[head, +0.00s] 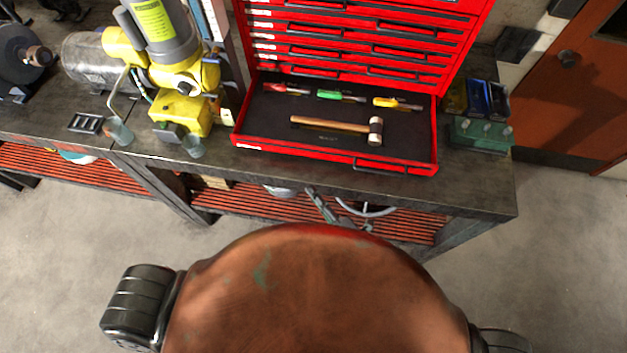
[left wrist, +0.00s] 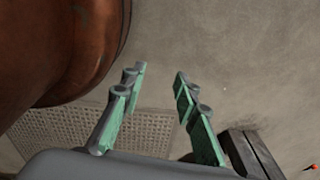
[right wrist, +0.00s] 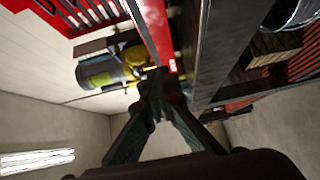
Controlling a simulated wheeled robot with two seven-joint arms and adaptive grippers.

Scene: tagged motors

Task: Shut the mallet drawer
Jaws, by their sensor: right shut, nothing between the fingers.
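The mallet drawer (head: 310,156) is the lowest drawer of the red tool chest and stands pulled out over the bench in the head view. A mallet (head: 335,124) with a wooden handle lies in it, in front of several screwdrivers (head: 342,96). My right gripper (right wrist: 160,78) is shut and empty; in its wrist view its tips lie in front of a red strip (right wrist: 150,30), which seems to be the drawer front. I cannot tell whether they touch. My left gripper (left wrist: 160,72) is open and empty above the floor. Neither gripper shows clearly in the head view.
A yellow and grey machine (head: 180,110) stands left of the drawer. A green block (head: 480,135) and blue boxes (head: 487,98) stand to its right. The dark bench edge (head: 480,195) runs in front. Shelves with red slats lie below.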

